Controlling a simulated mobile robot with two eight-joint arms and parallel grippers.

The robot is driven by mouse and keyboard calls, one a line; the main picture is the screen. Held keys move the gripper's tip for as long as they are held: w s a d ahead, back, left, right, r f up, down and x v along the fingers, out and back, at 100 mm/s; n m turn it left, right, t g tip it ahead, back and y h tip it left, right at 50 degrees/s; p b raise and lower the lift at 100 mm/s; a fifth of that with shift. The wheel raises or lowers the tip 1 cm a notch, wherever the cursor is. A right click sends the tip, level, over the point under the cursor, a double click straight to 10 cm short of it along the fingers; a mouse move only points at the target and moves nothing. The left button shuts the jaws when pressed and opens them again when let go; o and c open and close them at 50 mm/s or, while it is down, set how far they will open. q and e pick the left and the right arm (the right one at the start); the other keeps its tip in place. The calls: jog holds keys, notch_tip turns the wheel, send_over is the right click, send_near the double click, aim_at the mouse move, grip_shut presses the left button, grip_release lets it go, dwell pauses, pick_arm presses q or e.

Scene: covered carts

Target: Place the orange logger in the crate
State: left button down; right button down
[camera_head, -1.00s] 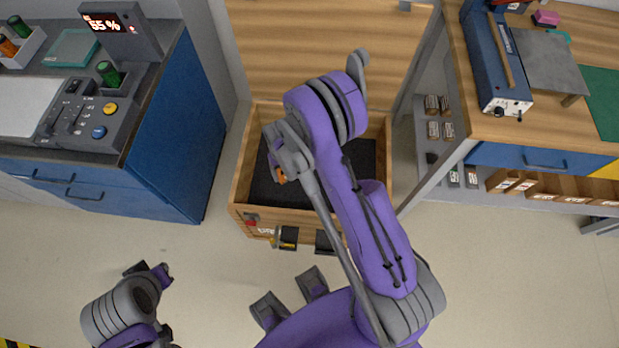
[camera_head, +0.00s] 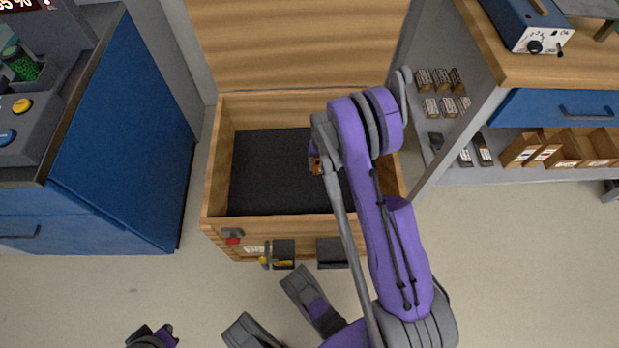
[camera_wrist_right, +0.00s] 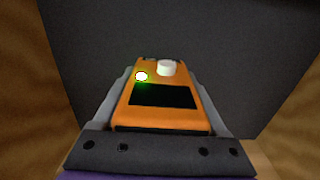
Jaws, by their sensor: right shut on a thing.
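The orange logger (camera_wrist_right: 170,118) sits between the fingers of my right gripper (camera_wrist_right: 160,85) in the right wrist view. Its dark screen, white knob and a glowing green light face the camera. In the head view only a small orange piece of the logger (camera_head: 316,165) shows beside my right wrist. The wooden crate (camera_head: 212,185) stands open with a dark floor. My right gripper is over the crate's opening, shut on the logger, and the floor fills the wrist view behind it. My left gripper (camera_head: 152,337) is only partly seen at the bottom edge.
The raised wooden lid (camera_head: 300,45) stands behind the crate. A blue cabinet (camera_head: 125,140) is on the left. A wooden bench (camera_head: 490,60) with a shelf of small boxes (camera_head: 570,150) is on the right. Latches (camera_head: 283,254) are on the crate's front. The crate's left floor is bare.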

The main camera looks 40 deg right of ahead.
aim_at(320, 181)
notch_tip(320, 181, down, 8)
jog(key=shift+f+b, duration=0.2)
jog(key=shift+b, duration=0.9)
grip_release()
jog(key=shift+f, duration=0.1)
